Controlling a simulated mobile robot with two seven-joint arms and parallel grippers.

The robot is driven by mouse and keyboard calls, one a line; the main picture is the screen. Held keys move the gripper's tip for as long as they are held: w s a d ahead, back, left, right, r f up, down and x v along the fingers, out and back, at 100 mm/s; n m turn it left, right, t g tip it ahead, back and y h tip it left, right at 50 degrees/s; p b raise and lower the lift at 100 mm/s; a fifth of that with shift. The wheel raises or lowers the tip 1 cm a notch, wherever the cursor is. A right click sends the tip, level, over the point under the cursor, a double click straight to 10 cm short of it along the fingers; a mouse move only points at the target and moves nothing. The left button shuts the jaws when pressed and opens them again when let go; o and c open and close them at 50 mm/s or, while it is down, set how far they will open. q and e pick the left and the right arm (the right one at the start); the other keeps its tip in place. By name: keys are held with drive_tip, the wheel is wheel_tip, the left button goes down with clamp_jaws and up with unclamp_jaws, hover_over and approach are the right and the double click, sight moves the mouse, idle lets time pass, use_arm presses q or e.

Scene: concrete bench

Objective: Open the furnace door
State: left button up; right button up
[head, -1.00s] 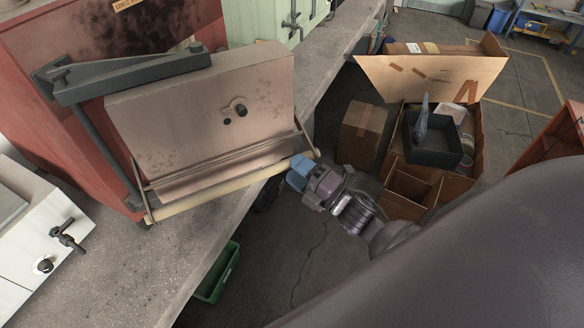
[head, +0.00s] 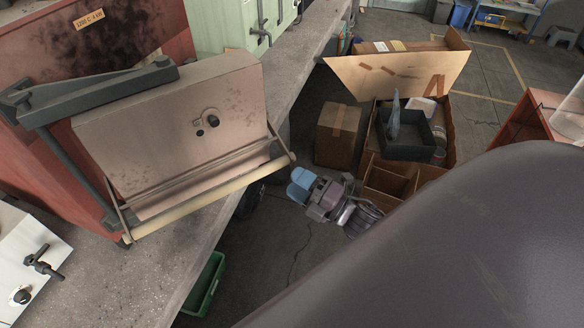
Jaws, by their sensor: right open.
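The red furnace (head: 150,30) stands on the concrete bench at the upper left, with a soot-stained face and a yellow label. Its pinkish, sooty door (head: 170,125) sits in front of the body, below a dark lever arm (head: 95,92). I cannot tell how far the door stands from the opening. A pale round handle bar (head: 205,200) runs along the door's lower front on two brackets. My right gripper (head: 299,185), with blue fingers, is open and empty just beyond the bar's right end, apparently apart from it. My left gripper is not in view.
The bench edge (head: 225,225) runs diagonally below the door. A green bin (head: 205,285) is on the floor beneath it. Cardboard boxes (head: 338,135) and a black tray (head: 408,150) stand beyond my right gripper. A white unit with a tap (head: 35,260) is at lower left.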

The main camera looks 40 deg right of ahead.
drive_tip(key=shift+s+d, duration=0.65)
drive_tip(key=shift+s, duration=0.25)
drive_tip(key=shift+s+d, duration=0.65)
drive_tip(key=shift+s, duration=0.25)
